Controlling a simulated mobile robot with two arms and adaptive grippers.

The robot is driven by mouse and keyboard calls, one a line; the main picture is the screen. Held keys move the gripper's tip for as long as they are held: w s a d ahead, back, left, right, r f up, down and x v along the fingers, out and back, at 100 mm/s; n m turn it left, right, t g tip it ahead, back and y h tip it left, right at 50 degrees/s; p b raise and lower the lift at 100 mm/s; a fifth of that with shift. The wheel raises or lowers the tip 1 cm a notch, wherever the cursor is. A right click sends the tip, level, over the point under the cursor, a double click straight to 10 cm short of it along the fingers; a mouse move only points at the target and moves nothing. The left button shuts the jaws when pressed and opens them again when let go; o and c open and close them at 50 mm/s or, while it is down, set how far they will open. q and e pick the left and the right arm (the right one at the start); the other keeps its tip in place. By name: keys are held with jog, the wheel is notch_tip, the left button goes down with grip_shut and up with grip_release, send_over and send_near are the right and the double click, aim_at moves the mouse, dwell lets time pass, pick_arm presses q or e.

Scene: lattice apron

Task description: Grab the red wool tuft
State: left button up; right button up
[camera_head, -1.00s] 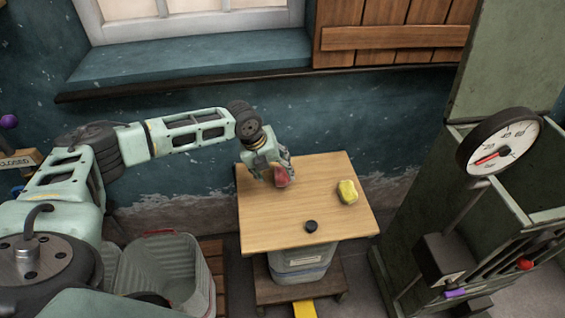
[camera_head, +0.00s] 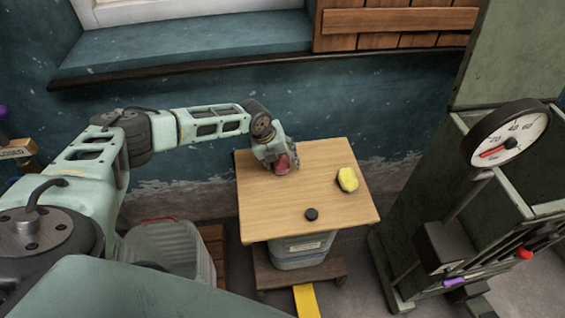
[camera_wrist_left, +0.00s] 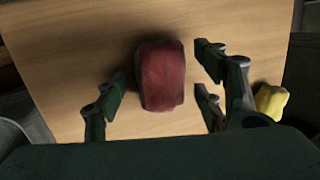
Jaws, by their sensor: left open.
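The red wool tuft (camera_head: 283,163) rests on the wooden tabletop (camera_head: 260,215), near its back left part. In the left wrist view the tuft (camera_wrist_left: 162,76) is a rounded dark red block. My left gripper (camera_head: 285,160) is over the tuft and partly hides it in the head view. In the left wrist view my left gripper (camera_wrist_left: 160,92) is open, with fingers on both sides of the tuft. Gaps show between the fingers and the tuft. My right gripper is not in view.
A yellow lump (camera_head: 347,179) lies on the table to the right of the tuft. A small black disc (camera_head: 311,214) lies near the front. A metal cabinet with a dial gauge (camera_head: 507,136) stands at the right. A ribbed bin (camera_head: 172,245) is at the lower left.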

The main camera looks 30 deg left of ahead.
pick_arm(q)
jog(key=shift+c, duration=1.4)
jog(key=c, duration=0.7)
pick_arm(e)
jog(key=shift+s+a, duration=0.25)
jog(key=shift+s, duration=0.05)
pick_arm(q)
jog(key=shift+r, duration=0.15)
